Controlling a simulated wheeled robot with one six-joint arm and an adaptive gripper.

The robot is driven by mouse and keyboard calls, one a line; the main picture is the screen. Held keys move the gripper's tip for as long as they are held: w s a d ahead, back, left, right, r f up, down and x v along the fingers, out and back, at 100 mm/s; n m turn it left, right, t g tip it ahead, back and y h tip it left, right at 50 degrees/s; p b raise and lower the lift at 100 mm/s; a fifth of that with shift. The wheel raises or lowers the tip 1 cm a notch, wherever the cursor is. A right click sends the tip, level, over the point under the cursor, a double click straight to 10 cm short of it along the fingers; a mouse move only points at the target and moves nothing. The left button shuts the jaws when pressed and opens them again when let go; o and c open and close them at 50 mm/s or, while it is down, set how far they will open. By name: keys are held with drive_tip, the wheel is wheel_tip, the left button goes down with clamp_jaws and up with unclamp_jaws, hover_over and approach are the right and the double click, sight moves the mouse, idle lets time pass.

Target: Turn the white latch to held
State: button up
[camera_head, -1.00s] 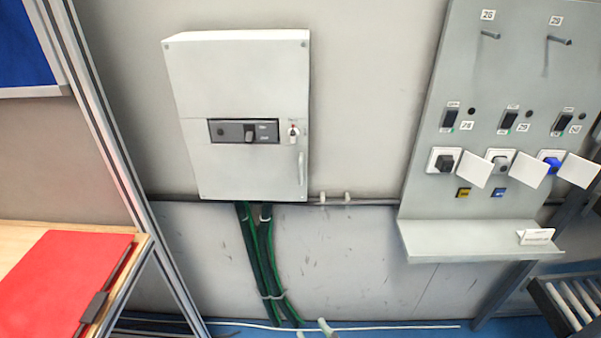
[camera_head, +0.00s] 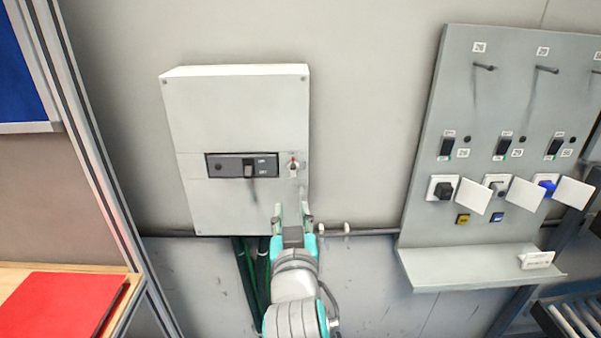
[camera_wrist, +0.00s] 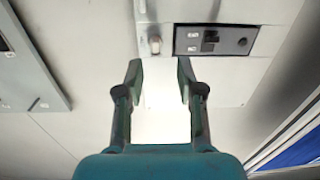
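The white latch (camera_head: 293,168) is a small light knob with a red mark above it on the grey wall cabinet (camera_head: 235,110), just right of the black switch panel (camera_head: 242,166). In the wrist view the latch (camera_wrist: 155,45) is upright, beyond the fingertips and roughly between them, with the panel (camera_wrist: 215,40) to its right. My gripper (camera_head: 293,209) is in front of the cabinet's lower right corner, below the latch. In the wrist view my gripper (camera_wrist: 160,70) is open with nothing between its fingers. It does not touch the latch. Small markings on the latch are unreadable.
A grey board (camera_head: 420,160) with hooks, switches, plugs and white cards stands at the right, above a shelf (camera_head: 475,268). A red folder (camera_head: 60,305) lies at the lower left. Green cables (camera_head: 245,270) run below the cabinet. Bare wall lies between cabinet and board.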

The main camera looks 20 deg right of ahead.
sight(293, 172)
drive_tip(key=shift+m+h, duration=0.4)
drive_tip(key=shift+m, duration=0.1)
drive_tip(key=x, duration=0.3)
drive_tip(key=r+x, duration=0.1)
drive_tip(key=x, duration=0.3)
drive_tip(key=r+x, duration=0.1)
drive_tip(key=x, duration=0.3)
drive_tip(key=shift+w+d+r, duration=0.1)
drive_tip(key=shift+w+d, duration=0.1)
clamp_jaws()
